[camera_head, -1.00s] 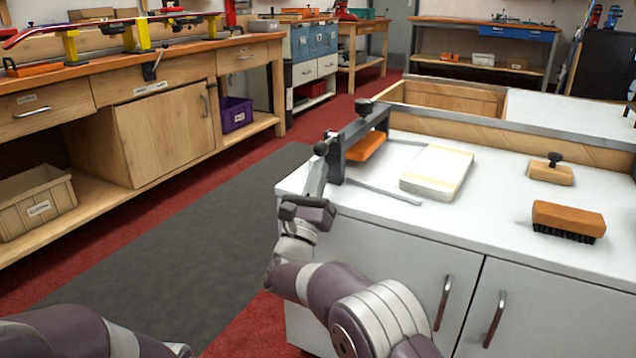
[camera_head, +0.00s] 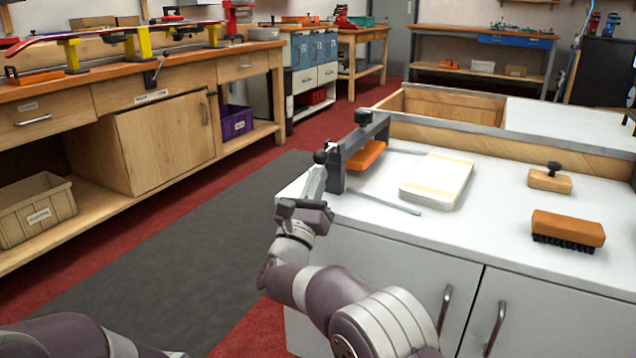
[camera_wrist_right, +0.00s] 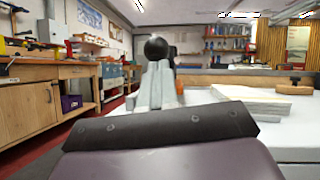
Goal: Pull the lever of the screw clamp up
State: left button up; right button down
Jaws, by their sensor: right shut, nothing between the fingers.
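The screw clamp (camera_head: 336,170) is a dark grey frame at the left edge of the white bench. A black knob (camera_head: 362,117) sits on top of it, and an orange block (camera_head: 367,155) is under its bar. A black ball (camera_head: 320,157), seemingly the lever's end, is at the clamp's near left end. My right gripper (camera_head: 317,174) is shut and empty, its fingertips just below the ball. In the wrist view the ball (camera_wrist_right: 157,48) shows straight beyond the fingertips; contact cannot be told. The rest of the lever is hard to make out. My left gripper is out of view.
On the white bench (camera_head: 480,225) lie a pale block of sheets (camera_head: 437,180), a thin grey strip (camera_head: 385,197), a wooden brush (camera_head: 567,229) and a small knobbed block (camera_head: 550,178). The floor left of the bench is clear.

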notch_tip(320, 180, up, 7)
jog(key=m+g+y+p, duration=0.1)
jog(key=g+y+p, duration=0.1)
jog(key=g+p, duration=0.4)
jog(key=p, duration=0.5)
jog(key=shift+g, duration=0.4)
jog(key=shift+r, duration=0.2)
jog(key=shift+f, duration=0.1)
